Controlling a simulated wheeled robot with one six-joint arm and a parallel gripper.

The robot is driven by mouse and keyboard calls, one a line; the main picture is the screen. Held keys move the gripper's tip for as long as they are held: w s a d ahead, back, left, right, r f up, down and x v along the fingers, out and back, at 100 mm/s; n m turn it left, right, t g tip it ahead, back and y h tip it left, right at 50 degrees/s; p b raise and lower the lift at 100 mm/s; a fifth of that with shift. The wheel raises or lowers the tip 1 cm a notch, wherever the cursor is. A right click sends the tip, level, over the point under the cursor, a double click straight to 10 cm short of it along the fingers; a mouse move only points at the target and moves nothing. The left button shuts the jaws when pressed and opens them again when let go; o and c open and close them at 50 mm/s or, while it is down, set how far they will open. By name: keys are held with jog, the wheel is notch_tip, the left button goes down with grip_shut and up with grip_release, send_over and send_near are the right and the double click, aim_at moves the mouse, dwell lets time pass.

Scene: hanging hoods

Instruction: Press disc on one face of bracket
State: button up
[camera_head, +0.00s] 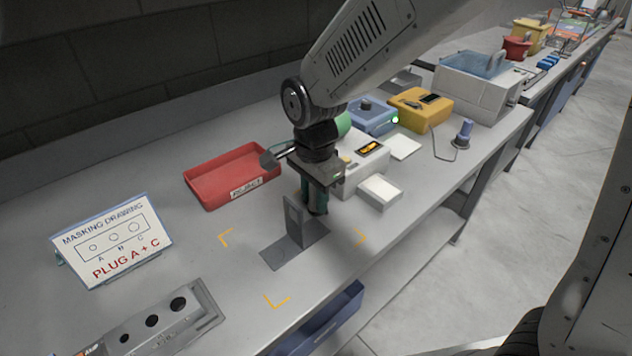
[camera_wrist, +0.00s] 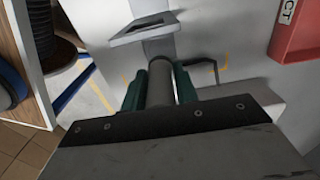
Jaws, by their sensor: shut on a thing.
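The grey metal bracket (camera_head: 309,236) stands on the bench between yellow corner marks, with one upright plate and a flat foot. In the wrist view, part of the bracket (camera_wrist: 143,29) shows just beyond the fingers. My gripper (camera_head: 318,205) is pointing down close beside the upright plate, on its right side. In the wrist view my gripper's green fingers (camera_wrist: 160,88) are shut on a grey cylinder (camera_wrist: 160,84). I cannot tell whether the cylinder touches the bracket. No separate disc can be made out; the cylinder's far end is hard to see.
A red tray (camera_head: 232,178) lies behind to the left. A masking drawing sign (camera_head: 113,240) and a grey block with holes (camera_head: 150,325) are at left. A white device (camera_head: 362,165) and small white box (camera_head: 380,191) stand close on the right. The bench's front edge is near.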

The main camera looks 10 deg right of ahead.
aim_at(315, 212)
jog(key=shift+f, duration=2.55)
jog(key=shift+s+a, duration=0.1)
jog(key=shift+a, duration=0.05)
jog(key=shift+f, duration=0.2)
jog(key=shift+r, duration=3.5)
